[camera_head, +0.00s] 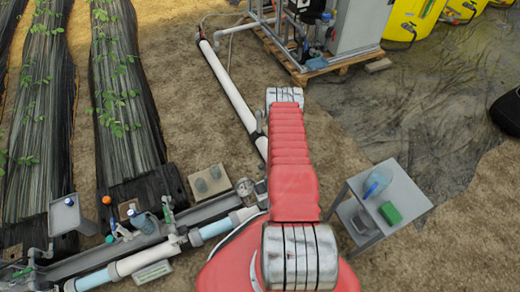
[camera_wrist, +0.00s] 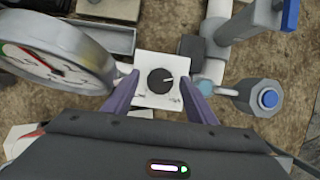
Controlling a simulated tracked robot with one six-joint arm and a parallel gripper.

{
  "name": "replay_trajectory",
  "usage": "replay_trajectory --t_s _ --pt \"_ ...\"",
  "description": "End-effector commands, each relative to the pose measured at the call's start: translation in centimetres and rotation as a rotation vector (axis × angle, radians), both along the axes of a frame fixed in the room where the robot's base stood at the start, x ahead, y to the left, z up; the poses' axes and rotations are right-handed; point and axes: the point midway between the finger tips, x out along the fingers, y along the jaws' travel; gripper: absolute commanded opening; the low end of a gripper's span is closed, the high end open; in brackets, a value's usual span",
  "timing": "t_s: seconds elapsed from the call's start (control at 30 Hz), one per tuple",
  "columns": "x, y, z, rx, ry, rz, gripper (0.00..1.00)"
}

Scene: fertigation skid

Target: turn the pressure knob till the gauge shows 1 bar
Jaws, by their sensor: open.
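The black pressure knob (camera_wrist: 160,81) sits on a white square plate in the wrist view, with a white pointer mark aimed right. My gripper (camera_wrist: 161,82) is open, its two purple fingers on either side of the knob; I cannot tell whether they touch it. The pressure gauge (camera_wrist: 52,62) is large and tilted at the left of the wrist view, cut off by the edge. Its dark needle shows, but I cannot read its value. A round dial (camera_head: 245,187) shows beside my red arm in the head view. The knob and my gripper are hidden there.
A blue-topped cylinder (camera_wrist: 268,98) and grey pipe fittings (camera_wrist: 213,68) stand right of the knob. A long white pipe (camera_head: 229,88) runs toward the skid.

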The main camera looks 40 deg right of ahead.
Motion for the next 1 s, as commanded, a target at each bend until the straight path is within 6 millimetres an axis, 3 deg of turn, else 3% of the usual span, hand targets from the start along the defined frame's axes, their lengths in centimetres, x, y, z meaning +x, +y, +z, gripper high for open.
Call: replay_trajectory --t_s 1.0 --pt "0.01 -0.46 0.01 -0.001 0.000 0.495 0.52"
